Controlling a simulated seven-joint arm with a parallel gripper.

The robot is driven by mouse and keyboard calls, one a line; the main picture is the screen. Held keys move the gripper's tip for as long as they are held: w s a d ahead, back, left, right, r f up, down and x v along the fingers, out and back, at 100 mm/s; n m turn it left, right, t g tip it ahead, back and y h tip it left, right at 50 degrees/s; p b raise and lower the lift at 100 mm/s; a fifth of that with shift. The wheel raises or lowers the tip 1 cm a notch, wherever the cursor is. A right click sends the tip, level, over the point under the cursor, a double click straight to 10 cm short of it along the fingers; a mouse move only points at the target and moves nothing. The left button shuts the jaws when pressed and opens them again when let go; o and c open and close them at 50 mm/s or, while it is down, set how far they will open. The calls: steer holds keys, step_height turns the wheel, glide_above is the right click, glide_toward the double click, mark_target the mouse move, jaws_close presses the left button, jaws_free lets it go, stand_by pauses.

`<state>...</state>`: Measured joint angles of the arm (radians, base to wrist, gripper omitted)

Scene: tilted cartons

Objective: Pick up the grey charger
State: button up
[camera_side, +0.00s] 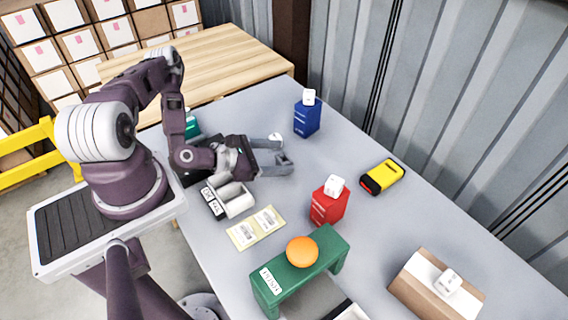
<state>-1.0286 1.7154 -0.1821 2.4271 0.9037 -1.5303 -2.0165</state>
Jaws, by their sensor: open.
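I cannot single out a clearly grey charger. Three small pale blocks that look like plug chargers are in view. One pale block (309,97) sits on a blue box (306,121) at the back of the table. Another pale block (335,186) sits on a red box (328,208) near the middle. A third pale block (448,281) rests on a brown carton with a white band (413,284) at the front right. My gripper (284,151) is open, with its fingers over the table left of and below the blue box. It is apart from all three blocks.
A yellow and black device (383,176) lies right of the red box. A green stand (337,261) bears an orange ball (302,252). A labelled yellow sheet (256,228) and a divided white holder (236,201) lie near my arm. The table (355,140) between the blue and red boxes is clear.

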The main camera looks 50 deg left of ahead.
steer(key=shift+s+a+f+n+y, duration=0.15)
steer(key=shift+s+n+y, duration=0.1)
steer(key=shift+n, duration=0.25)
steer(key=shift+s+a+f+n+y, duration=0.1)
steer(key=shift+s+n+y, duration=0.15)
steer(key=shift+n, duration=0.25)
steer(key=shift+w+f+n, duration=0.1)
steer(key=shift+n, duration=0.2)
steer(key=x, duration=0.3)
steer(key=f+x, duration=0.1)
steer(key=x, duration=0.3)
steer(key=shift+s, duration=0.3)
steer(key=shift+r, duration=0.1)
jaws_close()
